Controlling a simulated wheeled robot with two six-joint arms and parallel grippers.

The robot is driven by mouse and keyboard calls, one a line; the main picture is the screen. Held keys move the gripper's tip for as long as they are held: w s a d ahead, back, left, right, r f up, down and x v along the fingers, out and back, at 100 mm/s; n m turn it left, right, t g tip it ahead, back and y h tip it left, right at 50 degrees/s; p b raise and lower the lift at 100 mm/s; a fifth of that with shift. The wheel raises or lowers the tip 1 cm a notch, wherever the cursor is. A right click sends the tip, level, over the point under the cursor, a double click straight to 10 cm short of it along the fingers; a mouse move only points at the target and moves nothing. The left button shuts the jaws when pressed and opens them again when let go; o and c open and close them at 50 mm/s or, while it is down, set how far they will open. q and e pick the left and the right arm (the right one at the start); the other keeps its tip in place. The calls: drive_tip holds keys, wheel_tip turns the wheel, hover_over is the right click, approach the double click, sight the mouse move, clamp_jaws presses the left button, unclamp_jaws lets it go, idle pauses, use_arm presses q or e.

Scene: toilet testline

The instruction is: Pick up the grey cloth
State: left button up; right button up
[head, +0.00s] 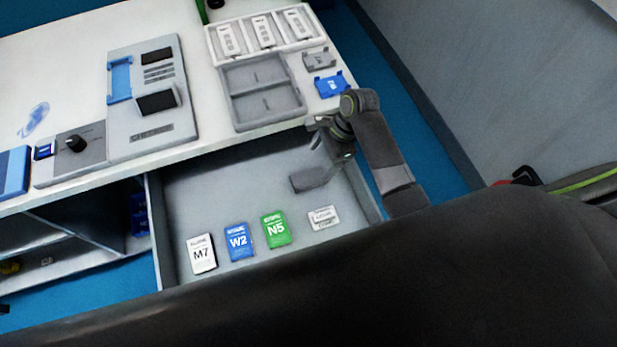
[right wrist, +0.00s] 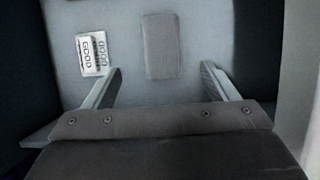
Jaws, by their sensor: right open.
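The grey cloth (head: 309,179) is a flat dark-grey rectangle in the open drawer (head: 200,180), near its right side. In the right wrist view the cloth (right wrist: 161,40) lies just ahead of the fingertips, centred between them. My right gripper (head: 331,146) is open and empty, above the right part of the drawer by the cloth; it also shows in the right wrist view (right wrist: 162,72) with its two fingers apart. In the head view the gripper is close to the cloth and may hide part of it. My left gripper is not in view.
A white printed card (head: 323,218) lies beside the cloth. Green N5 (head: 277,230), blue W2 (head: 239,241) and white M7 (head: 201,254) packets lie further left. The worktop (head: 80,45) overhangs the drawer's back and carries a grey tray (head: 262,91) and a blue clip (head: 330,84).

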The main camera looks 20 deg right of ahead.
sight(310, 176)
drive_tip(key=shift+x, duration=1.7)
drive_tip(key=x, duration=0.4)
drive_tip(key=shift+w+a+f+b, duration=0.15)
drive_tip(key=shift+w+f+b, duration=0.05)
drive_tip(key=shift+f+b, duration=0.2)
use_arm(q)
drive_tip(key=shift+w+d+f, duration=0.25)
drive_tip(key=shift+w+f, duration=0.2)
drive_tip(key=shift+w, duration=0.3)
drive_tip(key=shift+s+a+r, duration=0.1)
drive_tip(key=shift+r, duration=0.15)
use_arm(e)
drive_tip(key=shift+f, duration=0.2)
drive_tip(key=c, duration=1.1)
